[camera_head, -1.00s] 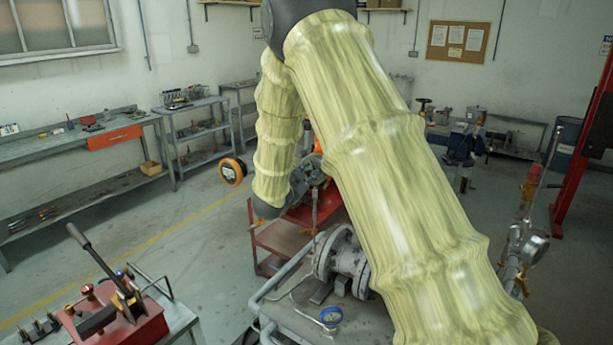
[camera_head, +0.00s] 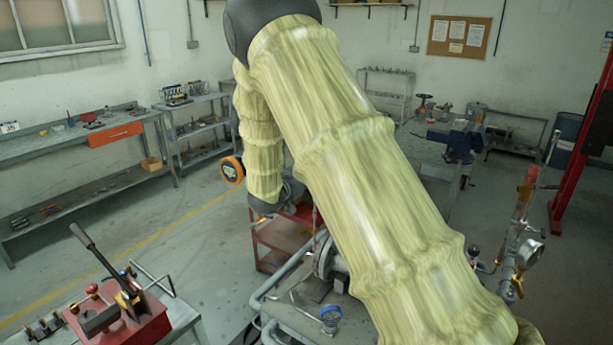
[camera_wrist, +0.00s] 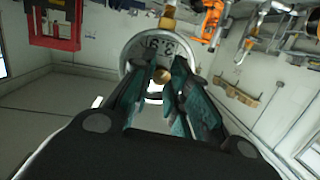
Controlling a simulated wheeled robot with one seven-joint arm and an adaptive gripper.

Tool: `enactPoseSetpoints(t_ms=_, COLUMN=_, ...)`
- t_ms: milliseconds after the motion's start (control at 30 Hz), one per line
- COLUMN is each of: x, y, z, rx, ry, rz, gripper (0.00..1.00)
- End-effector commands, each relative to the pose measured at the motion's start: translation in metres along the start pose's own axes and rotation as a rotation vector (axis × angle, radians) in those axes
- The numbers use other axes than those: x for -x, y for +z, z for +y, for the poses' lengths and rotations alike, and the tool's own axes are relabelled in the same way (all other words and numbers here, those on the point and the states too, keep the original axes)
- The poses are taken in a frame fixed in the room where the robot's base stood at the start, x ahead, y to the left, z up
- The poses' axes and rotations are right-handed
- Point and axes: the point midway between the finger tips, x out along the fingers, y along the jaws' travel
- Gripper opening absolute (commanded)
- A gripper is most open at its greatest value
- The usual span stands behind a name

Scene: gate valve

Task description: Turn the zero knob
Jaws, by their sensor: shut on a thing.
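In the wrist view, a round pressure gauge (camera_wrist: 153,46) with a pale dial and dark markings faces my gripper, its figures upside down. A small brass zero knob (camera_wrist: 162,75) shows at the lower part of the dial, between my fingertips. My gripper (camera_wrist: 167,72) has its dark teal fingers converged on this knob. The fingers hide part of the gauge's rim and face. In the head view, my arm covers the middle, and my fingertips and the grip on the knob cannot be made out.
In the head view, another dial gauge (camera_head: 528,254) on pipework stands at right. A small blue gauge (camera_head: 331,316) lies on the front bench. A red tool block (camera_head: 120,318) stands at lower left. A red trolley (camera_head: 275,247) is behind my arm. Floor at left is open.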

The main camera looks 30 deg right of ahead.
Motion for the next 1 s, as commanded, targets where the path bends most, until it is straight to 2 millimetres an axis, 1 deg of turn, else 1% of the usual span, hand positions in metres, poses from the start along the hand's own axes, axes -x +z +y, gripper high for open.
enactPoseSetpoints(t_ms=300, x=0.000, y=0.000, z=0.000, rx=0.001, ry=-0.001, rz=0.000, gripper=0.00)
enactPoseSetpoints(t_ms=333, x=0.000, y=0.000, z=0.000, rx=0.000, ry=-0.001, rz=0.000, gripper=0.22)
enactPoseSetpoints(t_ms=400, x=0.000, y=0.000, z=0.000, rx=0.000, ry=-0.001, rz=0.000, gripper=0.35)
enactPoseSetpoints(t_ms=433, x=0.000, y=0.000, z=0.000, rx=0.000, ry=-0.001, rz=0.000, gripper=0.39)
enactPoseSetpoints(t_ms=767, x=0.001, y=0.000, z=0.000, rx=0.000, ry=0.000, rz=0.000, gripper=0.39)
enactPoseSetpoints(t_ms=867, x=0.006, y=0.000, z=0.000, rx=0.000, ry=-0.001, rz=0.000, gripper=0.39)
enactPoseSetpoints(t_ms=1000, x=0.025, y=-0.001, z=-0.001, rx=0.001, ry=-0.002, rz=0.001, gripper=0.39)
